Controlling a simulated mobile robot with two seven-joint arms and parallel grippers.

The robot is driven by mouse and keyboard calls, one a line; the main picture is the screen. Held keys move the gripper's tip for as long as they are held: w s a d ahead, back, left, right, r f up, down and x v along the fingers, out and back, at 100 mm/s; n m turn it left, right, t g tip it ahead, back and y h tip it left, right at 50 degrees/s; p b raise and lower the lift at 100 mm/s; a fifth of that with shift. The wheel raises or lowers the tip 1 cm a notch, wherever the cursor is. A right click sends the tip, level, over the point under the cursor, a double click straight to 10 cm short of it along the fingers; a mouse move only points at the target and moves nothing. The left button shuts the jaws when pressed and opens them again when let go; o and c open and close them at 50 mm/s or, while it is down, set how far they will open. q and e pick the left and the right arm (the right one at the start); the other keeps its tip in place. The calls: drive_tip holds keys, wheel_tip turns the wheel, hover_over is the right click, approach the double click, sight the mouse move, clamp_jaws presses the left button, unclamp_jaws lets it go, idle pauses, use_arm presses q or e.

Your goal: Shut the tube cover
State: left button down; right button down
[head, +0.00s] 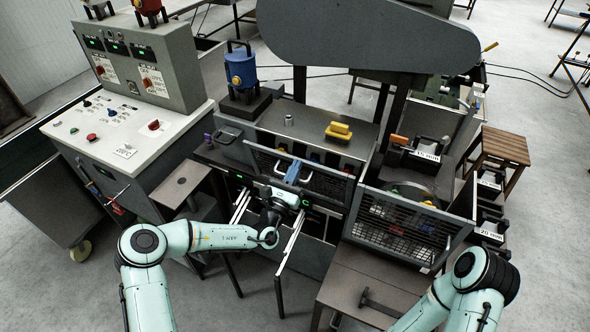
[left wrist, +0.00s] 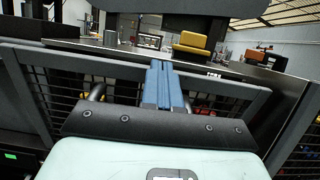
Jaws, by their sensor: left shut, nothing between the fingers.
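A dark mesh cover (head: 330,184) with a grey frame stands on the front of the machine in the middle of the head view. It also shows in the left wrist view (left wrist: 227,95), with a bent metal handle (left wrist: 98,91) partly hidden behind my gripper. I cannot tell for certain that this mesh panel is the tube cover. My left gripper (head: 293,171) is in front of it, its blue fingers (left wrist: 163,84) together and empty, close to the handle. I cannot tell whether they touch. My right gripper is out of view; only its arm shows at the lower right.
A second mesh guard (head: 400,232) stands to the right. A yellow block (head: 339,131) and a small metal cylinder (head: 289,120) sit on the machine top. A control desk (head: 125,130) is at the left. A hammer (head: 378,302) lies on a low table (head: 350,282).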

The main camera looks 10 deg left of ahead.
use_arm(q)
drive_tip(key=shift+w+d+r+g+y, duration=0.1)
drive_tip(key=shift+w+r+g+y, duration=0.1)
drive_tip(key=shift+w, duration=0.1)
drive_tip(key=shift+w+d+r+g+y, duration=0.1)
drive_tip(key=shift+w+g, duration=0.1)
drive_tip(key=shift+w, duration=0.1)
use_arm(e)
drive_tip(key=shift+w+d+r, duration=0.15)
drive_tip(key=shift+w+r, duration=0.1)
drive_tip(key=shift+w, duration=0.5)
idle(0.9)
use_arm(q)
drive_tip(key=shift+a+f, duration=0.1)
drive_tip(key=shift+a, duration=0.05)
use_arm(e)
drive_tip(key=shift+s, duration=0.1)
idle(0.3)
